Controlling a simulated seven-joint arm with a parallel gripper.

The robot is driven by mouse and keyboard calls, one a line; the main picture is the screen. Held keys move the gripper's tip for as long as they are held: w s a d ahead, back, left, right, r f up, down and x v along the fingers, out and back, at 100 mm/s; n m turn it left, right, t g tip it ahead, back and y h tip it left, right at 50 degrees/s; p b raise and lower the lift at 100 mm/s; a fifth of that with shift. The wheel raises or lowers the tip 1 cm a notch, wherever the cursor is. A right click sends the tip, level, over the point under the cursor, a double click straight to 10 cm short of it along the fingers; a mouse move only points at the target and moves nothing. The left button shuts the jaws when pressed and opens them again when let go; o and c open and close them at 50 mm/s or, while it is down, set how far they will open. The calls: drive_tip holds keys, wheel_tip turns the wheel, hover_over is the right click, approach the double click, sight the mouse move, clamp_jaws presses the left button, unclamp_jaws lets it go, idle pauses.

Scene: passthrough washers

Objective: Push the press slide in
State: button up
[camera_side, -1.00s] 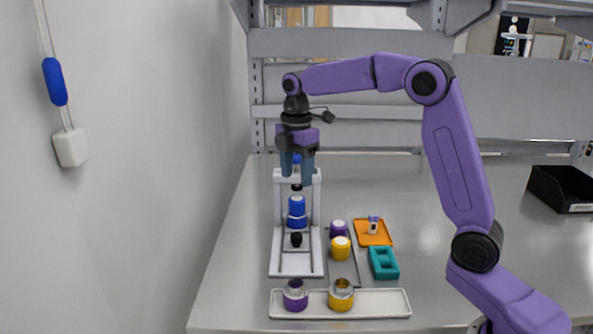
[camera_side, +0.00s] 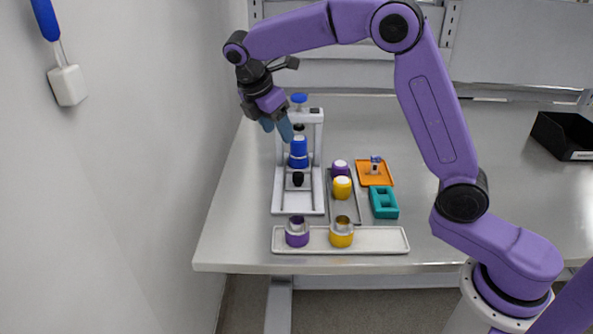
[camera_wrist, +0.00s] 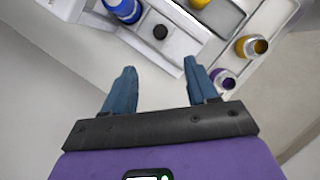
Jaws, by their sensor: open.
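The white press (camera_side: 279,195) stands at the left of the table, with a blue knob (camera_side: 298,98) on top. A blue cup-like part (camera_side: 298,153) stands within its frame. The slide's black knob (camera_side: 298,179) is in front of the blue part, between the base rails. The wrist view shows the black knob (camera_wrist: 160,31) and the blue part (camera_wrist: 125,10) at the top. My gripper (camera_side: 277,131) is tilted at the press's left, above the table. Its two blue-grey fingers are apart and empty in the wrist view (camera_wrist: 160,68). It appears apart from the knob.
A white tray (camera_side: 380,240) at the front holds a purple-based cup (camera_side: 297,232) and a yellow-based cup (camera_side: 341,233). Right of the press are a grey tray (camera_side: 346,210), an orange tray (camera_side: 384,180) and a teal block (camera_side: 384,204). A wall stands close on the left.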

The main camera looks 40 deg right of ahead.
sight(298, 174)
drive_tip(key=x, duration=1.6)
drive_tip(key=shift+f, duration=0.25)
